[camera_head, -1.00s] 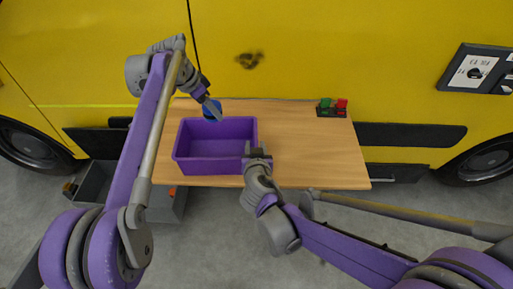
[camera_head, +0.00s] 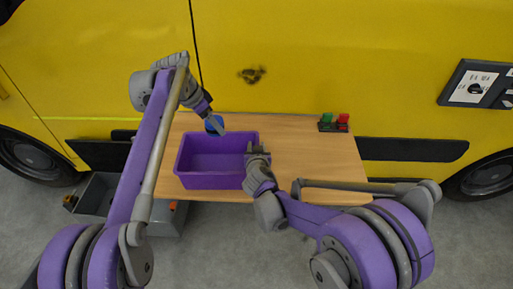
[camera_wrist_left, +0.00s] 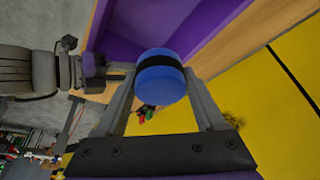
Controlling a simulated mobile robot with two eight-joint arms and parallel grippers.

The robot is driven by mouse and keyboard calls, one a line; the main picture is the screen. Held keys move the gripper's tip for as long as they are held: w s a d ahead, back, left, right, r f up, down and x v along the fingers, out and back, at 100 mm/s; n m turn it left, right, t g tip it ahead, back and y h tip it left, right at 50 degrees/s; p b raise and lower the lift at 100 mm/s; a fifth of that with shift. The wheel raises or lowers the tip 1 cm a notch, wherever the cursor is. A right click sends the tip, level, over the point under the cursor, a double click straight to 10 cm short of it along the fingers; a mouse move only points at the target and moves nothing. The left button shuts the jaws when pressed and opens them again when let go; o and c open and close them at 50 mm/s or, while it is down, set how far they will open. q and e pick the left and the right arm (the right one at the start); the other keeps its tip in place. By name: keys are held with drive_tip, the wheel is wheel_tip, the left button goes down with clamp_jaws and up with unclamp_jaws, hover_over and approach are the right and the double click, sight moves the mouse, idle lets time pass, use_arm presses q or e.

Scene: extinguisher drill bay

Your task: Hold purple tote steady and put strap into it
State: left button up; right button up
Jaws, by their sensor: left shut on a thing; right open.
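The purple tote (camera_head: 215,182) stands empty on the left half of the wooden table; it also shows at the top of the left wrist view (camera_wrist_left: 118,50). The strap appears as a blue roll with a black band (camera_wrist_left: 160,80). My left gripper (camera_head: 217,127) is shut on the roll, holding it by the tote's far rim; the roll's blue edge shows in the head view (camera_head: 211,122). My right gripper (camera_head: 257,153) is open at the tote's right wall. Whether its fingers straddle or touch that wall I cannot tell.
The wooden table (camera_head: 310,165) is clear right of the tote, except for a small block with green and red parts (camera_head: 334,122) at the back. A yellow vehicle (camera_head: 330,55) stands behind. A grey bin (camera_head: 97,196) is on the floor at left.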

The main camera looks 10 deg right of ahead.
clamp_jaws()
idle(1.3)
